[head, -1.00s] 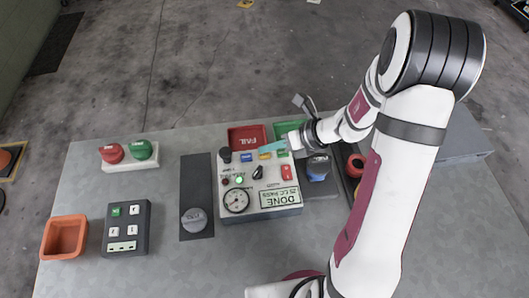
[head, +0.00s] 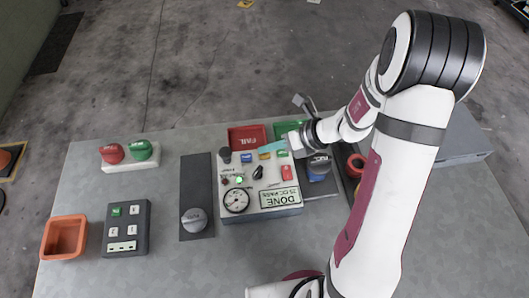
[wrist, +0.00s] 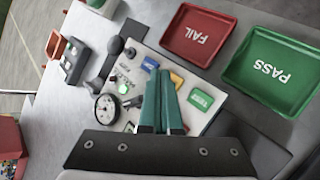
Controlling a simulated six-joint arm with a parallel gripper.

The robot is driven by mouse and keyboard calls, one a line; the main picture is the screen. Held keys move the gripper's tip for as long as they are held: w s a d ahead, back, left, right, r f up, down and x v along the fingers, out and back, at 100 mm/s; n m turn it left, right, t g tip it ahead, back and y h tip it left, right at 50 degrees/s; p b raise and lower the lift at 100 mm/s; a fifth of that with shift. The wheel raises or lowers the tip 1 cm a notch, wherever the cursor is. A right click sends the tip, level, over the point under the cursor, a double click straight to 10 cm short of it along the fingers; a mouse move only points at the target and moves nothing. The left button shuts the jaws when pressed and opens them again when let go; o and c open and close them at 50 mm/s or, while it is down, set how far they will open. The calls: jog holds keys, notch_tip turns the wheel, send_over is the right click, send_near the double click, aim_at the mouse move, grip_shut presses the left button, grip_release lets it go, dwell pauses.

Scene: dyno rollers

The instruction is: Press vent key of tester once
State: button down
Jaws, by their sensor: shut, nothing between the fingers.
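The tester (head: 230,213) is a pale box with a dial gauge (head: 236,200), a lit green lamp (head: 239,180) and a green display (head: 279,198) whose top line reads DONE. In the wrist view its back edge carries a blue key (wrist: 150,63), a yellow key (wrist: 177,79) and a green key (wrist: 201,99). Their labels are too small to read, so I cannot tell which is the vent key. My gripper (wrist: 166,76) is shut and empty, its teal fingertips over the tester by the yellow key. I cannot tell whether they touch it. It also shows in the head view (head: 262,149).
A red FAIL tray (wrist: 197,35) and a green PASS tray (wrist: 270,70) lie behind the tester. A dark plate with a grey knob (head: 193,219), a keypad box (head: 126,228), an orange bin (head: 64,237) and red and green buttons (head: 128,152) stand left.

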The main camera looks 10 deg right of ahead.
aim_at(269, 156)
jog(key=shift+f, duration=0.1)
dwell(0.4)
jog(key=shift+f, duration=0.35)
jog(key=shift+f, duration=0.35)
dwell(0.5)
jog(key=shift+r, duration=0.8)
jog(key=shift+r, duration=2.5)
